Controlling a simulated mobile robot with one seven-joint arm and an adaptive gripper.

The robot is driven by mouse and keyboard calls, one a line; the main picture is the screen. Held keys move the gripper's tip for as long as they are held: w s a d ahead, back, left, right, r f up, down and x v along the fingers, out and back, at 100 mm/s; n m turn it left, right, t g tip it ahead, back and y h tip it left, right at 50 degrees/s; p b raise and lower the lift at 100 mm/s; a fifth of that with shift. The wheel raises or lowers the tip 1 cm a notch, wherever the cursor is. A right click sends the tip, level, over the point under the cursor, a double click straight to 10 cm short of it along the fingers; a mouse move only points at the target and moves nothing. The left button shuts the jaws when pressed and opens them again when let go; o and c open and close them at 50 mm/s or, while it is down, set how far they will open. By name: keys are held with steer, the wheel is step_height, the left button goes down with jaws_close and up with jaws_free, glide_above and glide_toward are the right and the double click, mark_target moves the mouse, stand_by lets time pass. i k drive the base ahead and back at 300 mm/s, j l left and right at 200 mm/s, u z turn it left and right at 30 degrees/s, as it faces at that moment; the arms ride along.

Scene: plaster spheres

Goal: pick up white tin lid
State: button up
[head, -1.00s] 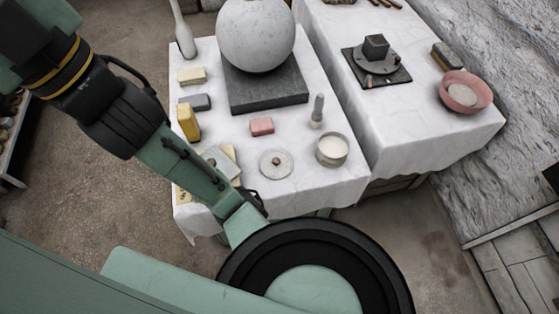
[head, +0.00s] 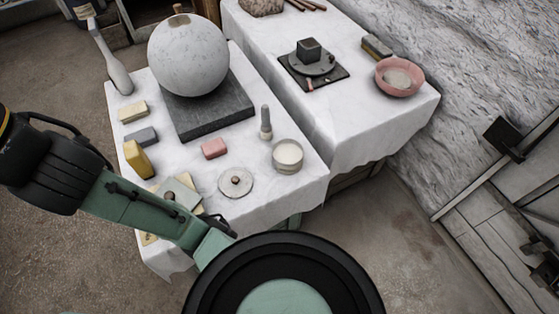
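The white tin lid (head: 236,182), a flat, pale round disc with a small brown knob at its centre, lies near the front edge of the nearer white-clothed table. An open metal tin (head: 287,156) with pale contents stands to its right. My green arm crosses the lower left of the head view, to the left of the lid and apart from it in the picture. No gripper fingers show, so I cannot see where my gripper is or whether it holds anything.
Around the lid are a pink block (head: 214,148), a small upright grey tool (head: 265,122) and a grey square piece (head: 178,193). A large pale sphere (head: 188,57) rests on a dark slab (head: 207,108). A pink bowl (head: 400,77) sits on the farther table.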

mark_target(236, 183)
steer(key=i+l, duration=0.15)
steer(key=l, duration=0.15)
steer(key=i+l, duration=0.1)
steer(key=l, duration=0.2)
steer(key=i+l, duration=0.15)
steer(key=l, duration=0.15)
steer(key=i+l+u, duration=0.1)
steer(key=l+u, duration=0.3)
steer(key=i+l+u, duration=0.1)
steer(key=l+u, duration=0.15)
steer(key=u, duration=0.95)
